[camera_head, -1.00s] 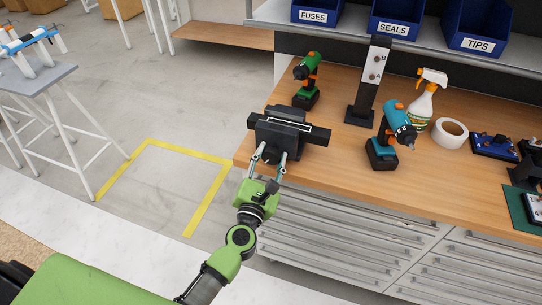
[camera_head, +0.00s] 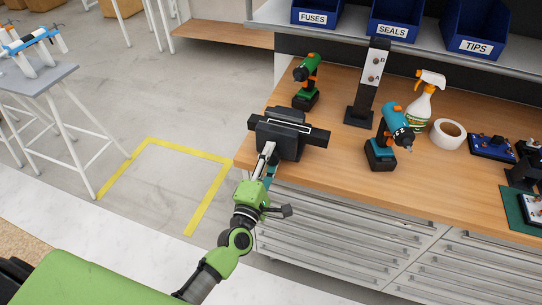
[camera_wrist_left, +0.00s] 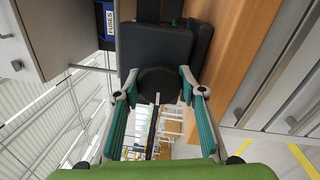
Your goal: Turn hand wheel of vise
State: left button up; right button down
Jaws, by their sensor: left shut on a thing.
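The black vise (camera_head: 284,132) sits at the near left corner of the wooden workbench. My left gripper (camera_head: 267,152) is at its front face, with its fingers seen almost one behind the other. In the left wrist view, the vise body (camera_wrist_left: 155,45) fills the top middle. The dark round hand wheel (camera_wrist_left: 158,82) lies between the tips of my left gripper (camera_wrist_left: 158,88), which is shut on it. The gripper hides the wheel in the head view. My right gripper is not in view.
On the workbench (camera_head: 330,165) stand a green drill (camera_head: 307,80), a black post (camera_head: 368,85), a blue drill (camera_head: 388,137), a spray bottle (camera_head: 424,103) and a tape roll (camera_head: 448,134). Drawers (camera_head: 340,230) lie below the bench edge.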

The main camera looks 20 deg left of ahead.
pick_arm(q)
jog(key=m+p, duration=0.1)
jog(key=m, duration=0.3)
jog(key=m+h+p, duration=0.1)
jog(key=m, duration=0.3)
jog(key=m+p, duration=0.1)
jog(key=m, duration=0.2)
jog(key=shift+f+g+p, duration=0.1)
jog(key=shift+g+p, duration=0.2)
jog(key=shift+p, duration=0.05)
jog(key=shift+f+m+p, duration=0.1)
jog(key=shift+m+p, duration=0.2)
jog(key=shift+m, duration=0.7)
jog(key=shift+s, duration=0.1)
jog(key=shift+f, duration=0.1)
jog(key=o, duration=1.1)
jog(key=shift+s+r, duration=0.1)
jog(key=shift+r, duration=0.1)
